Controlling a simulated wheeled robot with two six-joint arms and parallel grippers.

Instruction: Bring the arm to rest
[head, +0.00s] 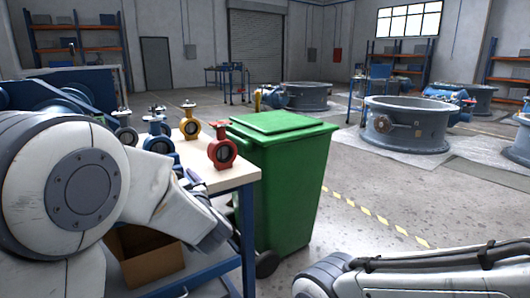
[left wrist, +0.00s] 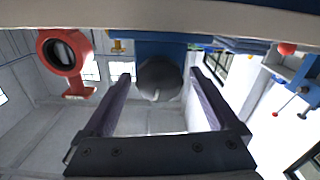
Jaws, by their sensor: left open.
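A red butterfly valve (head: 222,152) stands upright near the bench's right edge and shows in the left wrist view (left wrist: 80,62), apart from the fingers. My right arm (head: 430,275) lies across the lower right; its gripper is out of view.
A yellow valve (head: 189,128) and several blue ones stand on the bench (head: 235,178), partly behind my left arm. A cardboard box (head: 150,258) sits below. A green wheeled bin (head: 285,185) stands against the bench's right side. Open floor (head: 370,200) lies right of the bin.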

